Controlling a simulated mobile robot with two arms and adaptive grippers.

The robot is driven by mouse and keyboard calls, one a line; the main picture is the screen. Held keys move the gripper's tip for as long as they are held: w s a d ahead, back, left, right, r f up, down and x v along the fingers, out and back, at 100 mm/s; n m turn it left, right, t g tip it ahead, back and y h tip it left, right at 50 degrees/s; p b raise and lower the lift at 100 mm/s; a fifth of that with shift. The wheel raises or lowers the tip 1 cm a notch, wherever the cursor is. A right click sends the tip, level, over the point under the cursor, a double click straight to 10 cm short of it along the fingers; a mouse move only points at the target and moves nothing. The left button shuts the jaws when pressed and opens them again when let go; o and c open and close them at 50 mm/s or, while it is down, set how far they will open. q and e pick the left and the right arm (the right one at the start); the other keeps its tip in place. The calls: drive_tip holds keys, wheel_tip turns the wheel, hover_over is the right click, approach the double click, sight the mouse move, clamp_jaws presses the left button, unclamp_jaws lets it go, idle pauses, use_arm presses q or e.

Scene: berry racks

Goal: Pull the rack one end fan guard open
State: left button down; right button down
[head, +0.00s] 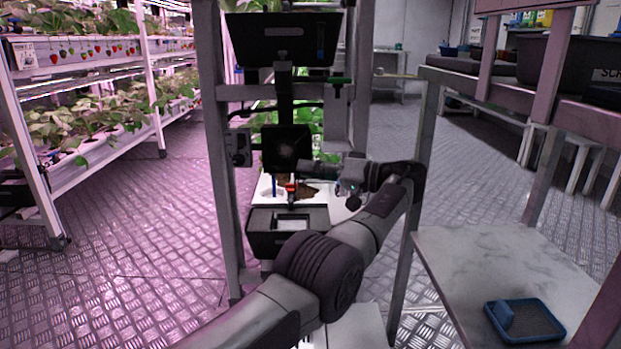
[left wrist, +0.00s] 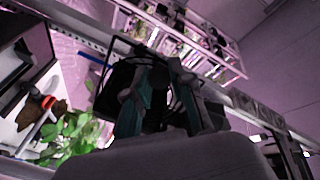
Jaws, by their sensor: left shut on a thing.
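The fan guard (head: 285,145) is a dark square panel in the middle of that end, with a faint round fan shape. My left gripper (head: 308,167) reaches it from the right, its tips at the guard's lower right edge. In the left wrist view, the teal-lined fingers of my left gripper (left wrist: 160,92) are closed together over a dark part. The fingers hide the exact grip point. I cannot tell how far the guard is swung. My right gripper does not show.
A dark bin (head: 283,40) sits above the guard and a black tray (head: 288,222) below it. Plants stand behind the rack end. A planted rack (head: 105,165) is at left. At right, a shelf (head: 500,265) holds a blue tray (head: 540,325). The floor between is clear.

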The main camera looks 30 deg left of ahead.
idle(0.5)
use_arm(q)
drive_tip(key=c, duration=1)
unclamp_jaws()
drive_tip(key=shift+a, duration=0.1)
